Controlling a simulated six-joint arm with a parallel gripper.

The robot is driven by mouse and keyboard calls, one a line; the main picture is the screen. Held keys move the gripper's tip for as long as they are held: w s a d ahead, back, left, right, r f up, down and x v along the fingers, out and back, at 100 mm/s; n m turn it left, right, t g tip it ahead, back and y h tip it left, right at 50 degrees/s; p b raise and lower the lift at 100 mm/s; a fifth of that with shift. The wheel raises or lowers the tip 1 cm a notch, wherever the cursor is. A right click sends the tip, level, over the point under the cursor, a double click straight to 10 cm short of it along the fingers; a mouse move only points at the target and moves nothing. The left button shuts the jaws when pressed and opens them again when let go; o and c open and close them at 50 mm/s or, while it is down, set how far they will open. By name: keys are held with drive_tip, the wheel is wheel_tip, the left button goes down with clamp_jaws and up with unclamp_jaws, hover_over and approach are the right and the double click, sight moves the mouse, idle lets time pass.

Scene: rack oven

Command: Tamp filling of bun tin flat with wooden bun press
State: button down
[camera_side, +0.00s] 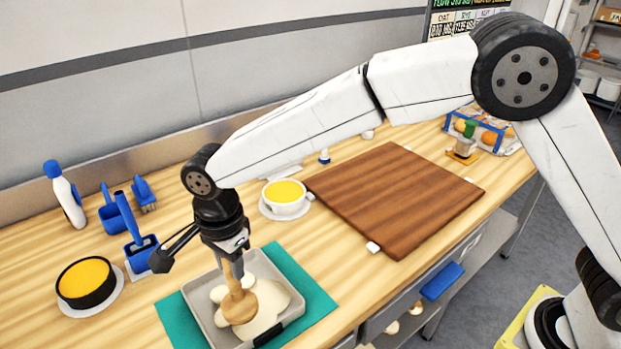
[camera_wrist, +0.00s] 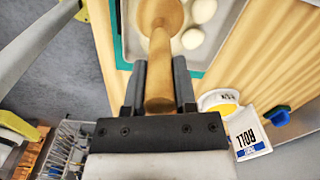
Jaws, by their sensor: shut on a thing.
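The bun tin (camera_side: 197,309) is a shallow grey rectangular tray on a teal mat (camera_side: 315,291). Inside it are pale round dough balls and a cream-coloured spread-out mass of filling (camera_side: 272,300). My gripper (camera_side: 232,262) is above the tin, shut on the handle of the wooden bun press (camera_side: 239,305). The press is near upright, its round head low inside the tin at the filling; I cannot tell how firmly it touches. In the wrist view the press (camera_wrist: 160,60) sits between my gripper's fingers (camera_wrist: 159,82), with dough balls (camera_wrist: 192,38) beside it. The head hides what is under it.
A white bowl of yellow filling (camera_side: 284,196) stands behind the tin. A black tin with orange-yellow contents (camera_side: 86,281), blue scoops (camera_side: 139,247) and a bottle (camera_side: 64,194) are at left. A brown board (camera_side: 395,200) lies right. The table's front edge is close to the mat.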

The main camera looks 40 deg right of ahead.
drive_tip(key=shift+w+a+r, duration=0.1)
drive_tip(key=shift+w+a, duration=0.4)
drive_tip(key=shift+a, duration=0.2)
drive_tip(key=shift+w+a+r, duration=0.1)
drive_tip(key=shift+w+a, duration=0.4)
drive_tip(key=shift+a, duration=0.2)
drive_tip(key=shift+f, duration=2.15)
idle(0.8)
drive_tip(key=shift+r, duration=1.95)
